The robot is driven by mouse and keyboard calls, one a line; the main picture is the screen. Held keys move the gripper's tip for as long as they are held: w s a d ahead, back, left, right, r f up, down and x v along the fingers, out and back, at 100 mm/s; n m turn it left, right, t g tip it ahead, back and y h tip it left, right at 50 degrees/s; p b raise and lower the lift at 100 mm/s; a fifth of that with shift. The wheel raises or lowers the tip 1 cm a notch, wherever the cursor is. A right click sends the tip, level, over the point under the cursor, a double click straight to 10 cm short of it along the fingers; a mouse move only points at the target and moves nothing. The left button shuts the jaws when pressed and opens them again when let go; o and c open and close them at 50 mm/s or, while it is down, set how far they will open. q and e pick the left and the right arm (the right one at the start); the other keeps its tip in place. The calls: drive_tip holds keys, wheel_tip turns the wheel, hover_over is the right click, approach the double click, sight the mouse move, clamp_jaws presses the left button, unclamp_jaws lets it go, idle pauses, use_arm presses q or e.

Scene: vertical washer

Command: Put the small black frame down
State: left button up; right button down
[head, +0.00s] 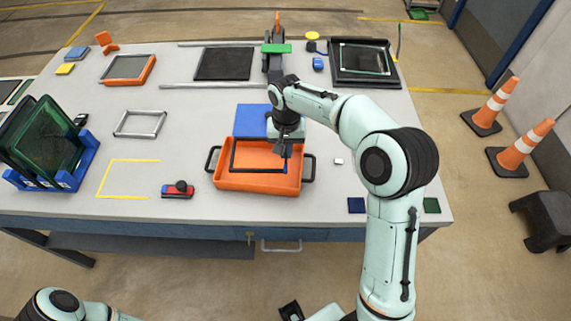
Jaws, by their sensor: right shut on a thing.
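The small black frame (233,155) is a thin dark rectangle. It shows inside the outline of the orange tray (258,184), close to its floor. My right gripper (284,152) is shut on the frame's right side, above the tray's right half. The gripper and wrist hide part of the frame and the tray's back right corner. I cannot tell whether the frame touches the tray floor. Part of my left arm shows at the bottom left, but I cannot make out its gripper.
A blue mat (251,118) lies behind the tray. A silver frame (140,123), yellow corner marks (128,160) and a red tool (178,190) lie to the left. A blue rack (82,165) holds dark green panes. A small white block (338,161) lies right of the tray.

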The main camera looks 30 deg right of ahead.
drive_tip(key=shift+f, duration=3.3)
drive_tip(key=shift+f+b, duration=0.2)
drive_tip(key=shift+b, duration=0.15)
drive_tip(key=c, duration=1.3)
unclamp_jaws()
drive_tip(key=shift+o, duration=0.2)
drive_tip(key=shift+r, duration=0.35)
wheel_tip(320, 180, up, 12)
drive_tip(key=shift+f+p, duration=0.15)
drive_tip(key=shift+p, duration=0.65)
